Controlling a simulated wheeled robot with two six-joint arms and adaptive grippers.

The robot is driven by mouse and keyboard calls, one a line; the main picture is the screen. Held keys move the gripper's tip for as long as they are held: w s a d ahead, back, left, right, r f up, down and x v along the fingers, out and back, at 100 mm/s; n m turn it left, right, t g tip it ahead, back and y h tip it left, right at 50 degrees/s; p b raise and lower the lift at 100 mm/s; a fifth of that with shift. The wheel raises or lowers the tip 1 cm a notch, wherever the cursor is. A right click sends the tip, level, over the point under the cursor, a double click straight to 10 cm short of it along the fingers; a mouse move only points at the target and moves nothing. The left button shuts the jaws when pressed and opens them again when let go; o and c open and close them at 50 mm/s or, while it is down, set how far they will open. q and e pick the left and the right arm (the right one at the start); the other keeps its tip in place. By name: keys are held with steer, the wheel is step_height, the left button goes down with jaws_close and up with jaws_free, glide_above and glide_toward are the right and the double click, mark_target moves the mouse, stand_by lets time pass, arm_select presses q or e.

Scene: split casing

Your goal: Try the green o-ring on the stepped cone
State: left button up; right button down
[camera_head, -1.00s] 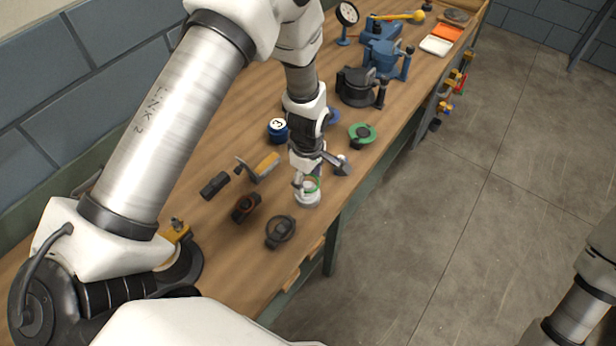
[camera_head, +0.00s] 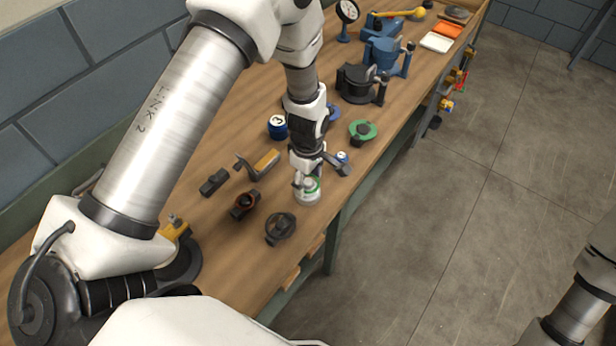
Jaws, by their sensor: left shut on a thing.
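The stepped cone (camera_head: 307,196) is a small pale piece standing upright near the front edge of the bench. The green o-ring (camera_head: 314,184) shows as a thin green band at the cone's upper part, partly hidden by my gripper. My left gripper (camera_head: 306,180) points down right over the cone, with its fingers shut on the green o-ring. The ring looks to be around the cone, but I cannot tell on which step it sits or whether it touches. Only a link of my right arm shows at the lower right; its gripper is out of view.
A black vise-like casing (camera_head: 358,83) is farther back. The bench edge is close on the right.

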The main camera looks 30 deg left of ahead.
arm_select(q)
steer(key=shift+f+b, duration=0.45)
steer(key=shift+f, duration=0.35)
steer(key=o, duration=0.8)
steer(key=shift+r, duration=0.1)
step_height(320, 180, up, 9)
steer(key=p, duration=0.7)
